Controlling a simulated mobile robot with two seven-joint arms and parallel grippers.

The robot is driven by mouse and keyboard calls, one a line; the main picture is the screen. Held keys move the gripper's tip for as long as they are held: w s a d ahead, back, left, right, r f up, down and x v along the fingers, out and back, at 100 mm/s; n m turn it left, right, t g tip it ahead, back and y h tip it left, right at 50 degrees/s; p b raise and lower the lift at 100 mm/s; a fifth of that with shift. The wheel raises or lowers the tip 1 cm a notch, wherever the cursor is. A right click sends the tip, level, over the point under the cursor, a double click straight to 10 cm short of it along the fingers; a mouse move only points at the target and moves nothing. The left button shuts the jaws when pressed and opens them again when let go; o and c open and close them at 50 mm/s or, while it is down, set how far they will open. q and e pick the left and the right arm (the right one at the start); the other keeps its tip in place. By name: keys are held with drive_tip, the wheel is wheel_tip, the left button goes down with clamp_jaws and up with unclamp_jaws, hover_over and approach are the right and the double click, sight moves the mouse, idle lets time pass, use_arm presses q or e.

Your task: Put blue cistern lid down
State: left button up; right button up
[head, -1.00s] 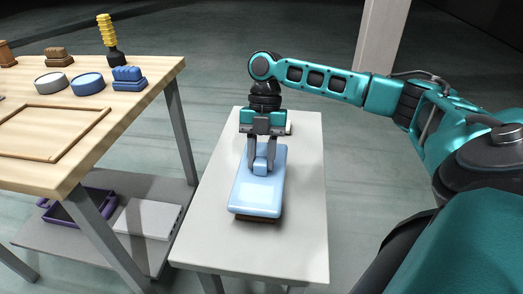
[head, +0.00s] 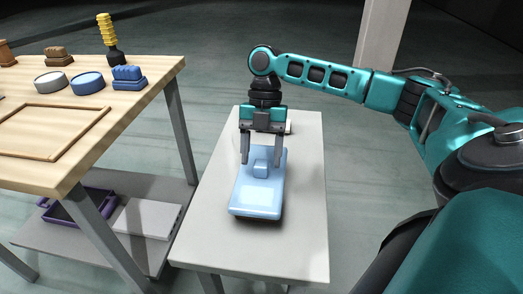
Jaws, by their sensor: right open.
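The blue cistern lid (head: 258,194) is a pale blue, rounded slab with a small raised block-like knob on top. It lies on the light grey table (head: 300,240), near the middle of its width. My right gripper (head: 262,160) is open, its fingers apart on either side of the knob, above the far part of the lid. The fingers do not visibly press on the knob. What lies directly under the lid is hidden. My left gripper is not in view.
A wooden workbench (head: 110,105) stands at the left with a wooden frame (head: 50,133), round dishes (head: 87,83), brushes (head: 128,78) and a yellow-handled tool (head: 107,35). Its lower shelf holds a purple tray (head: 75,208) and a white slab (head: 148,219). The grey table's near end is clear.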

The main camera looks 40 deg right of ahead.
use_arm(q)
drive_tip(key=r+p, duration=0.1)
drive_tip(key=p, duration=0.1)
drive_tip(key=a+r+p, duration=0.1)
drive_tip(key=p, duration=0.1)
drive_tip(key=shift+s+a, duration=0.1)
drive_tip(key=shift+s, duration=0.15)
use_arm(e)
drive_tip(key=v, duration=1.2)
